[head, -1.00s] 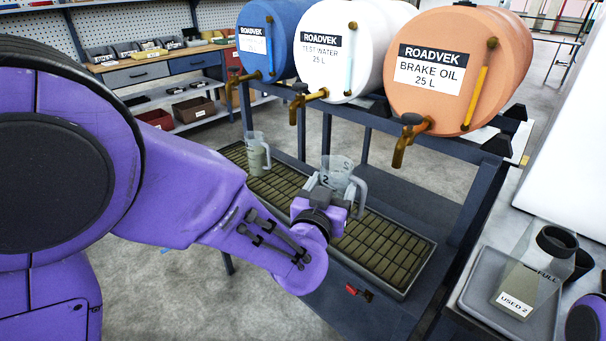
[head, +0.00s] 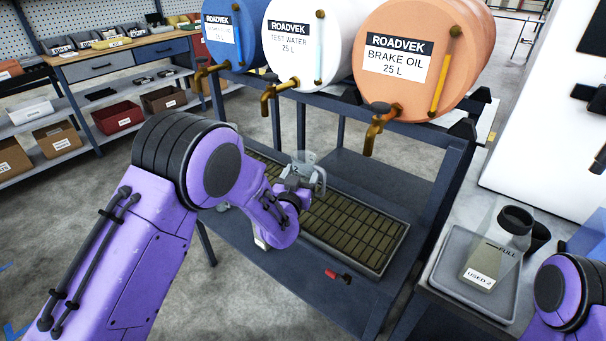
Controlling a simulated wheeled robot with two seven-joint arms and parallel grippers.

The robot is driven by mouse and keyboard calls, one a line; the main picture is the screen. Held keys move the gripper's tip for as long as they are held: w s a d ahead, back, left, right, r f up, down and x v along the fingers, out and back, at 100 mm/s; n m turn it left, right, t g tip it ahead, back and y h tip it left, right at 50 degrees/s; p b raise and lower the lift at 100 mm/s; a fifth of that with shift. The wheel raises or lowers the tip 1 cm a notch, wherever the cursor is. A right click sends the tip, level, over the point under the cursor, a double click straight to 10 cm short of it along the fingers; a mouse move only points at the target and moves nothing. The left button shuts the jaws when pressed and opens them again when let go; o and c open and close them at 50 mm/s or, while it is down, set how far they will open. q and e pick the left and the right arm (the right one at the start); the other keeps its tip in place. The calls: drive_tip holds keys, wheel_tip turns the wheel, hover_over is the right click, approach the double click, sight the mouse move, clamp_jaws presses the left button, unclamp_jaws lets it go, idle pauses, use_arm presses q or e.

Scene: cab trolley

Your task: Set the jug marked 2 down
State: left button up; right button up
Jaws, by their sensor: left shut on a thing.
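The clear jug marked 2 (head: 309,160) stands upright over the slatted drip grate, between the white tank's tap and the orange tank's tap. Its handle is on the right side. My left gripper (head: 296,182) is shut on this jug from the near side. The gripper hides the jug's lower part, so I cannot tell whether its base touches the grate (head: 352,228). The second jug on the grate's left part is hidden behind my left arm. My right gripper is out of view; only a purple part of my right arm shows at the lower right.
Blue, white (head: 296,45) and orange (head: 405,55) tanks with brass taps (head: 375,128) hang above the grate. A grey tray (head: 452,272) at right holds a clear container (head: 490,250) marked USED 2. The grate's right part is bare.

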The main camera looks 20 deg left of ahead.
use_arm(q)
drive_tip(key=shift+w+f, duration=0.1)
drive_tip(key=shift+f, duration=0.15)
drive_tip(key=o, duration=1.2)
drive_tip(key=shift+f, duration=0.15)
